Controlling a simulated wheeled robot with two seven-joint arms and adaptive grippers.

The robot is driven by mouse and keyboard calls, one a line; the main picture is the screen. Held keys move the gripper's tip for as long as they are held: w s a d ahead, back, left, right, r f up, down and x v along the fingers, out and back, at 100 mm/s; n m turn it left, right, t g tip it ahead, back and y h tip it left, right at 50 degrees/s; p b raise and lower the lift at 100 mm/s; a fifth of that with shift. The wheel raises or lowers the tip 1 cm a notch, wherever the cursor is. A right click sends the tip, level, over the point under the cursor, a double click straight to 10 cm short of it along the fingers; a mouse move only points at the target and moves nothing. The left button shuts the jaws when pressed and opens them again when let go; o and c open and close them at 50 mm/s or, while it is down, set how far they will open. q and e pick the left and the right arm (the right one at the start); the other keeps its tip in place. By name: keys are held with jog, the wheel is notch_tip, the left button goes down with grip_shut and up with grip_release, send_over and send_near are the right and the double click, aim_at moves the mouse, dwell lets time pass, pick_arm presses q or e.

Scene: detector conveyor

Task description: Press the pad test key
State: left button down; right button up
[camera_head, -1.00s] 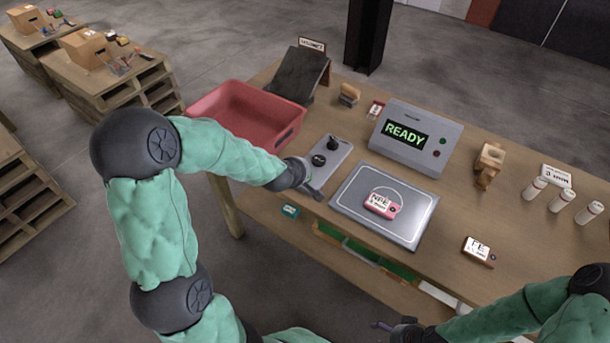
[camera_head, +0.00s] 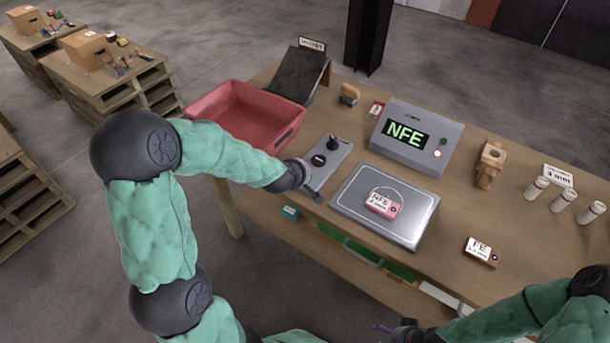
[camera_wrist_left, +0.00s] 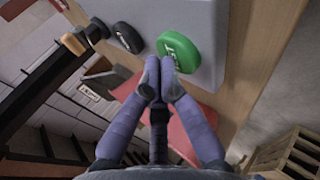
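The green round key (camera_wrist_left: 179,51) with an unclear label is on the grey control panel (camera_wrist_left: 205,18) in the left wrist view. My left gripper (camera_wrist_left: 160,68) has its fingers together at the key's near edge; contact is unclear. In the head view my left gripper (camera_head: 314,194) is low over the panel (camera_head: 343,152) and hides the green key. The detector box (camera_head: 416,138) reads "NFE" with a red light lit. A pink NFE test piece (camera_head: 383,203) lies on the grey pad (camera_head: 350,205). My right gripper (camera_head: 400,330) is partly visible at the bottom edge.
A red bin (camera_head: 250,115) stands left of the panel, with a dark chute (camera_head: 300,72) behind it. An FE piece (camera_head: 480,251), a wooden holder (camera_head: 489,163) and white vials (camera_head: 562,200) are on the right.

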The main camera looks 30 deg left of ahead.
pick_arm(q)
jog(key=shift+r, duration=0.1)
jog(key=shift+r+p, duration=0.7)
jog(key=shift+p, duration=0.05)
notch_tip(320, 180, up, 5)
jog(key=p, duration=0.4)
jog(key=shift+r+p, duration=0.1)
jog(key=shift+p, duration=0.3)
dwell(0.6)
